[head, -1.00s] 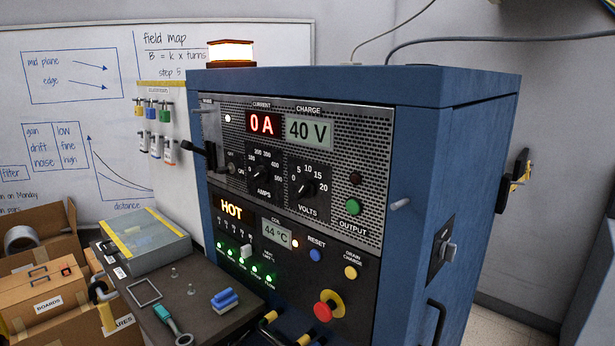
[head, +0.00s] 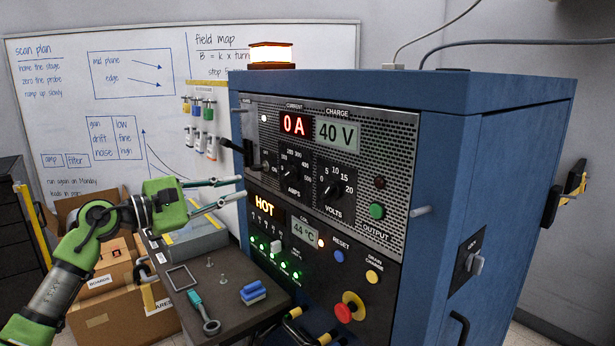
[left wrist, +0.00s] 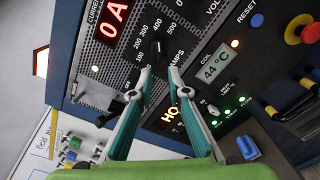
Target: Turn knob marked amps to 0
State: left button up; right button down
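The black amps knob (head: 286,174) is on the blue cabinet's front panel, ringed by numbers up to 500. In the left wrist view the amps knob (left wrist: 158,47) lies just beyond and between my fingertips. My green left gripper (head: 244,187) is open and empty, with its teal-grey fingers pointing at the panel, left of and slightly below the knob. In the left wrist view my left gripper (left wrist: 160,71) shows a gap between its tips. The current display (head: 294,125) reads 0 A. My right gripper is not in view.
The volts knob (head: 333,189) is right of the amps knob. A black lever (head: 236,146) sticks out at the panel's left. Below are a lit HOT sign (head: 265,207) and a red emergency button (head: 344,313). A dark bench (head: 232,312) holds small tools.

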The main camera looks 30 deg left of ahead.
aim_at(285, 175)
pick_arm(q)
jog(key=p+x, duration=0.2)
jog(key=x, duration=0.2)
jog(key=p+x, duration=0.2)
jog(key=x, duration=0.2)
jog(key=p+x, duration=0.1)
jog(key=x, duration=0.3)
jog(key=shift+a+r+p, duration=0.1)
jog(key=shift+a+p, duration=0.2)
jog(key=shift+p, duration=0.1)
jog(key=shift+w+d+f, duration=0.2)
jog(key=shift+w+d, duration=0.05)
jog(key=shift+w, duration=0.4)
jog(key=shift+c, duration=0.4)
grip_shut()
